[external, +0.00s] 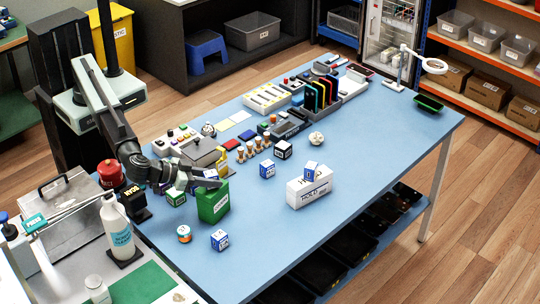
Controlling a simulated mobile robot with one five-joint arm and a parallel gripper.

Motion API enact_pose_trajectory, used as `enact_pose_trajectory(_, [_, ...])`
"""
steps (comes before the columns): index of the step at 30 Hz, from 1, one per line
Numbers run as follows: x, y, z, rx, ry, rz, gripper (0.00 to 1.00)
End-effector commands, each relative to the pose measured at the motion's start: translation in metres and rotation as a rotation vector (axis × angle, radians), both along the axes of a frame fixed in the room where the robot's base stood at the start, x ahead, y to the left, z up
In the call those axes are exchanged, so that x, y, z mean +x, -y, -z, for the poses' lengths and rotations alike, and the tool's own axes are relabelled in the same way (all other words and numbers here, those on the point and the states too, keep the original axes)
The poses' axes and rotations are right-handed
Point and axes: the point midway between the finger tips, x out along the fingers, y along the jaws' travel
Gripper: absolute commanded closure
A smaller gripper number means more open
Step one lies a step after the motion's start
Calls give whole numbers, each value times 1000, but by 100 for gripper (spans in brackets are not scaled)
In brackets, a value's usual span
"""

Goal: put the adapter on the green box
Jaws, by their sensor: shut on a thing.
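The green box (213,207) stands on the near left part of the blue table. My gripper (216,184) is just above the top of the green box, reaching in from the left. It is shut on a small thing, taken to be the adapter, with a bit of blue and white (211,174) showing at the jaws. The jaws hide most of it. I cannot tell whether it touches the green box.
A white HOLD box (309,192) with a blue and white cube (312,168) on top stands to the right.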

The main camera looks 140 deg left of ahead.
Motion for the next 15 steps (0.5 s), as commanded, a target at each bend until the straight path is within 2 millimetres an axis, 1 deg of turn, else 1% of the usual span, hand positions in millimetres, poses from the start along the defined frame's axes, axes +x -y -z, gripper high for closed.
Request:
enact_pose_trajectory(2, [0,0,4,0,0,0,100])
enact_pose_trajectory(3, [0,0,3,0,0,0,57])
enact_pose_trajectory(4, [0,0,2,0,0,0,48])
enact_pose_trajectory(5, [0,0,2,0,0,0,46])
enact_pose_trajectory(12, [0,0,2,0,0,0,46])
enact_pose_trajectory(15, [0,0,-3,0,0,0,46])
